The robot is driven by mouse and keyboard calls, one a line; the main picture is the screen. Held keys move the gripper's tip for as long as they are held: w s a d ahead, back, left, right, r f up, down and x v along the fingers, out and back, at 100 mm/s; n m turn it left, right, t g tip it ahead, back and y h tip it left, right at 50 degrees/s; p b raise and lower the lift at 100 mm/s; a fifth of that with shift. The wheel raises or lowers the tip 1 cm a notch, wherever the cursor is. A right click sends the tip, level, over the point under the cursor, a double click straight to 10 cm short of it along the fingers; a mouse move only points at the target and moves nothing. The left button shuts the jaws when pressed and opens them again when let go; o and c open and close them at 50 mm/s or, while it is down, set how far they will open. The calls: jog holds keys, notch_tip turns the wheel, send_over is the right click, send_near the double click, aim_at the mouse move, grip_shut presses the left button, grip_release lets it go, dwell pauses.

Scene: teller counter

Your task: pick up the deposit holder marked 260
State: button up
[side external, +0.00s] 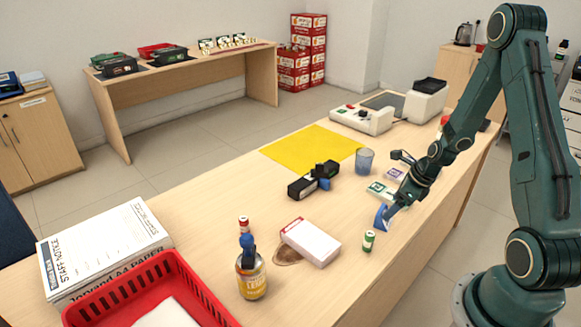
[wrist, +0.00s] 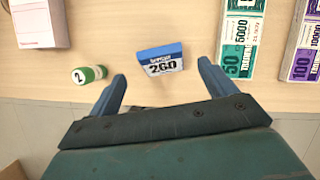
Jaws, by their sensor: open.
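The deposit holder marked 260 (wrist: 160,60) is a small blue block with a white label and black digits. In the wrist view it lies on the counter just beyond the fingertips, roughly centred between them. My gripper (wrist: 162,76) has its two blue fingers spread wide, with nothing held. In the side view my gripper (side external: 387,213) is low over the right part of the counter. Blue parts overlap there, so I cannot separate holder from fingers.
A white box (side external: 310,242) is farther left. Banknote bundles marked 50 (wrist: 239,45) and 100 (wrist: 304,50) lie to the right. A blue cup (side external: 364,160) stands behind.

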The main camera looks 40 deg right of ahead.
aim_at(384, 212)
jog(key=shift+w+f, duration=0.2)
jog(key=shift+f, duration=0.25)
jog(key=shift+x, duration=2.6)
jog(key=shift+w+r, duration=0.1)
jog(key=c, duration=1.1)
